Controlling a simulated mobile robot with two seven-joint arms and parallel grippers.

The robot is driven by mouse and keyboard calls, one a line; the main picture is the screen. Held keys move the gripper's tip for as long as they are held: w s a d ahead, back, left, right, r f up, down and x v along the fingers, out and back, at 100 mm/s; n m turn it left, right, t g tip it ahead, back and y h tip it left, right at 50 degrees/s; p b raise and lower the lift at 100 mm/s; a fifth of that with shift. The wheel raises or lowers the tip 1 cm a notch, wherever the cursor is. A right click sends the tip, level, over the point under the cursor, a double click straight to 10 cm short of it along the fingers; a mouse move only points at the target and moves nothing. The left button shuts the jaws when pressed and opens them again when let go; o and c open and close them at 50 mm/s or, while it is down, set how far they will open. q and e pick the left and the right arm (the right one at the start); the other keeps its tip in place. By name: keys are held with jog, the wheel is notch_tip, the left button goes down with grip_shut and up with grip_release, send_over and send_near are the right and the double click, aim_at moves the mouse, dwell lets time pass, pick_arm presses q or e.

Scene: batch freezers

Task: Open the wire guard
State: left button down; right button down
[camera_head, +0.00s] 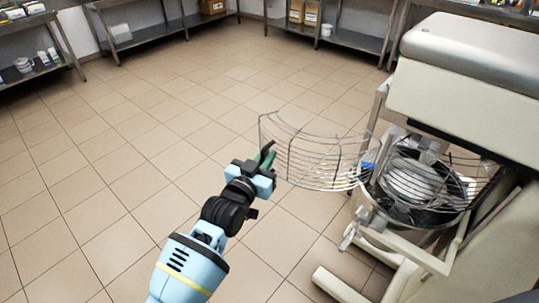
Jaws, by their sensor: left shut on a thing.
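The wire guard (315,160) is a curved metal cage. It is swung out to the left of the mixer (455,85), over the floor. Another curved wire section (455,178) stays around the bowl (412,182) at the machine. My left gripper (268,156) is at the guard's outer left end, with its fingers shut on the wire there. The exact grip is small and partly hidden by the gripper body. My right gripper does not show.
The machine's pale lower frame and legs (345,285) stand at the lower right. Steel shelves (340,38) line the back, and another shelf (55,62) stands at the far left. The tiled floor (130,150) is clear in the middle and left.

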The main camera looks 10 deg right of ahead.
pick_arm(q)
jog(key=shift+s+a+f, duration=0.3)
jog(key=shift+s+f, duration=0.2)
jog(key=shift+s, duration=0.05)
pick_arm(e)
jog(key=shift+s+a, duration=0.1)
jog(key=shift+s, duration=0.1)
pick_arm(q)
jog(key=c, duration=1.8)
grip_release()
jog(key=shift+s+a+r, duration=0.1)
jog(key=shift+a, duration=0.1)
jog(key=shift+s+a+r, duration=0.35)
jog(key=shift+a+r, duration=0.05)
jog(key=shift+a, duration=0.15)
jog(key=v, duration=0.7)
jog(key=shift+s+a+p, duration=0.25)
jog(key=shift+s+p, duration=0.05)
jog(key=shift+p, duration=0.05)
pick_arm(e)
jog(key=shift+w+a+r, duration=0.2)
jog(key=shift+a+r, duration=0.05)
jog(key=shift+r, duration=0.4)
